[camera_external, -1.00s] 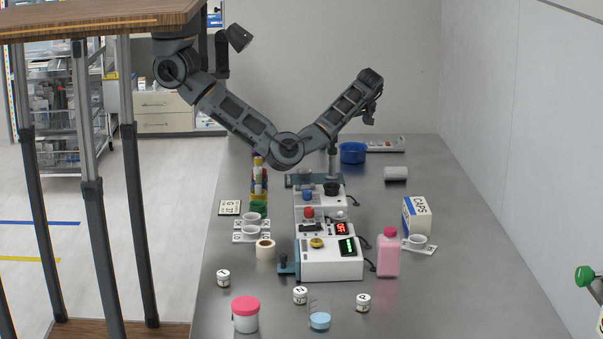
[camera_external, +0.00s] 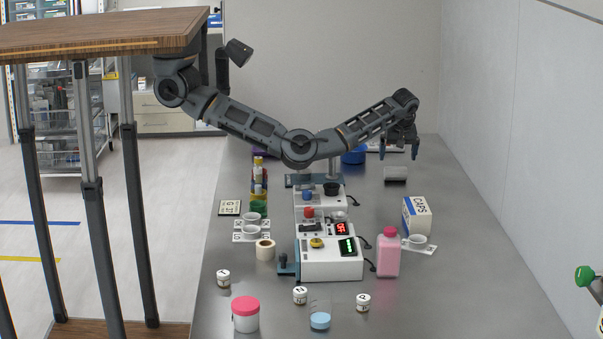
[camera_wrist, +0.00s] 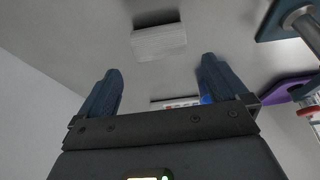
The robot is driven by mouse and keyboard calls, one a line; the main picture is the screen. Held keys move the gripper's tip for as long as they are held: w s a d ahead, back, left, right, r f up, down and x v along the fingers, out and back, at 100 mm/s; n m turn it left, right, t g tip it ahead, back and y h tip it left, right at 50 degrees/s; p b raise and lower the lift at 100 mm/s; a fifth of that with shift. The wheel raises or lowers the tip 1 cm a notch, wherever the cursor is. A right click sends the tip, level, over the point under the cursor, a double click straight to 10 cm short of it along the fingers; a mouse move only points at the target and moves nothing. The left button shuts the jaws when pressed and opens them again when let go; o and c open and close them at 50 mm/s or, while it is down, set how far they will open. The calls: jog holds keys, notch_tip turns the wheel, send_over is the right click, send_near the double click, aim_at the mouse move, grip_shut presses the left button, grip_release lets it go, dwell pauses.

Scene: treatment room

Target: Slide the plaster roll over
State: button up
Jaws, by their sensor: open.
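The plaster roll (camera_external: 396,174), a white cylinder, lies on its side on the grey bench toward the far right. In the wrist view the roll (camera_wrist: 158,43) is beyond the fingertips, roughly centred between them, and casts a shadow on the bench. My gripper (camera_external: 399,156) is open with fingers pointing down, above the roll in the external view. Its two fingers also show in the wrist view (camera_wrist: 160,66), spread wide with nothing between them. The fingers appear clear of the roll.
A blue bowl (camera_external: 354,156) and a light tray (camera_external: 373,146) stand behind my gripper. A white carton (camera_external: 416,217), a pink bottle (camera_external: 388,252) and a white device (camera_external: 331,265) are nearer. The bench right of the roll is clear up to the wall.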

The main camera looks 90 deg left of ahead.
aim_at(395, 169)
jog(key=shift+x, duration=3.85)
jog(key=shift+c, duration=0.3)
jog(key=c, duration=0.9)
jog(key=shift+o, duration=0.2)
jog(key=shift+d, duration=10)
jog(key=o, duration=0.9)
jog(key=shift+v, duration=3.9)
